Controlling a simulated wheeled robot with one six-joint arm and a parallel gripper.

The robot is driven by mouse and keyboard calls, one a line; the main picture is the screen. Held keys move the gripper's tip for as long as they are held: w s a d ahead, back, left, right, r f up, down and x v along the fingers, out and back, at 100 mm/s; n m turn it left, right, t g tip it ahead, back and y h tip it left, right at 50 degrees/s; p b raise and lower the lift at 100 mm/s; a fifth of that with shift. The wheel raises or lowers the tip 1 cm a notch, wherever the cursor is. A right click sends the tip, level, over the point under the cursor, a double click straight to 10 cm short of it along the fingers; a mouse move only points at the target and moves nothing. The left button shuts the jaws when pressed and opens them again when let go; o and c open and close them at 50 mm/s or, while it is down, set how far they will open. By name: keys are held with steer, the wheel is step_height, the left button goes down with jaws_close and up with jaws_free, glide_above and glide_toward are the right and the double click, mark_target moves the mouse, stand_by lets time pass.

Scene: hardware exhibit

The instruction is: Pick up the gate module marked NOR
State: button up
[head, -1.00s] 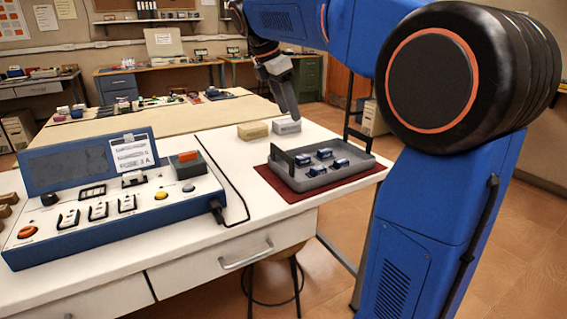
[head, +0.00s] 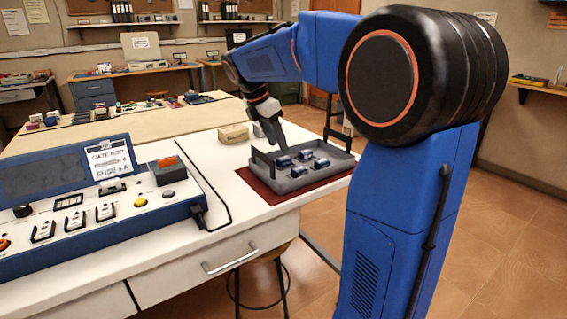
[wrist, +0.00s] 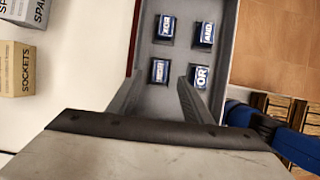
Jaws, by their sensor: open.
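The gate module that appears marked NOR (wrist: 159,71) is a small blue block with a white label, lying in the grey tray (wrist: 182,52) in the wrist view; its lettering is small and blurred. My gripper (wrist: 160,80) is open and empty, with its fingertips on either side of this module in the picture. I cannot tell how far above it they are. The OR module (wrist: 202,77) lies just right of the right fingertip. The XOR module (wrist: 167,27) and AND module (wrist: 206,33) lie farther up. In the head view my gripper (head: 283,146) reaches down over the tray's back left.
The tray has raised walls and tall dark handles, and stands on a dark red mat (head: 262,189) near the table's right edge. A SOCKETS box (wrist: 17,68) and a grey box (wrist: 25,12) stand left of it. A blue tester console (head: 90,205) occupies the table's left.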

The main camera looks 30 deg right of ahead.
mark_target(283, 158)
steer(key=shift+x, duration=2.65)
steer(key=shift+a, duration=0.15)
steer(key=c, duration=1.1)
